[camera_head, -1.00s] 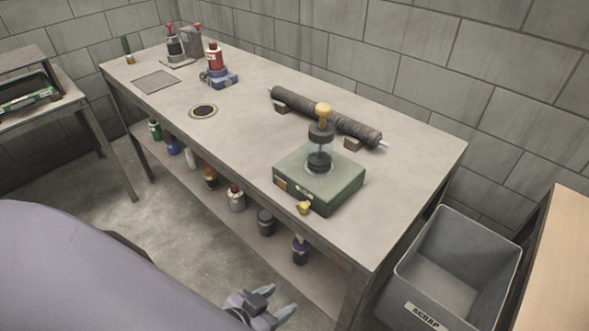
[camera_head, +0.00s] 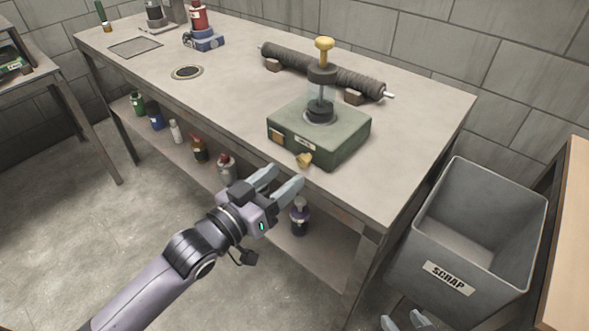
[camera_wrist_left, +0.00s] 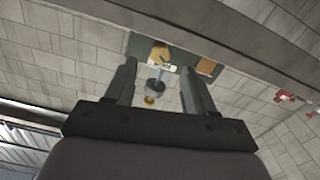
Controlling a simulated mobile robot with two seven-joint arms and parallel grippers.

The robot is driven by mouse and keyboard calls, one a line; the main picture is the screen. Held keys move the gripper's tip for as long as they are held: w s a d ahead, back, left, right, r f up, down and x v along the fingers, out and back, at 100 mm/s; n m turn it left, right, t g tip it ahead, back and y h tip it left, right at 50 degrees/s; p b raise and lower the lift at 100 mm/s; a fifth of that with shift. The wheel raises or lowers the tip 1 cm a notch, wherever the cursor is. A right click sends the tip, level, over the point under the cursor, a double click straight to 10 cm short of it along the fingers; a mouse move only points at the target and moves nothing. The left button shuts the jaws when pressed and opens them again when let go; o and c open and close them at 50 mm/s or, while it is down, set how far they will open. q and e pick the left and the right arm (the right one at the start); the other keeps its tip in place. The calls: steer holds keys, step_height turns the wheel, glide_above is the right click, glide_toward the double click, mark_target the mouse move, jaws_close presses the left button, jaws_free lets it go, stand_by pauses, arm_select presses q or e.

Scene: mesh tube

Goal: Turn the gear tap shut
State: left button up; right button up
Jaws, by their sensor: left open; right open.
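In the left wrist view the brass tap (camera_wrist_left: 160,53) lies ahead, roughly between the open fingers (camera_wrist_left: 158,67). My right gripper (camera_head: 405,320) shows only partly at the bottom edge, open.
A dark roller (camera_head: 330,72) lies behind the box on the workbench (camera_head: 230,100). The bench's front edge runs close to my left gripper. A grey scrap bin (camera_head: 440,255) stands at the right.

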mark_target(301, 164)
arm_select(q)
steer(key=shift+x, duration=2.25)
arm_select(e)
steer(key=shift+f, duration=0.25)
arm_select(q)
jaws_close()
steer(key=shift+r+m+p, duration=0.15)
steer(key=shift+m+p, duration=0.45)
steer(key=shift+m, duration=0.8)
steer(key=shift+f, duration=0.2)
jaws_free()
arm_select(e)
steer(key=shift+s+d+r, duration=0.15)
steer(key=shift+r, duration=0.4)
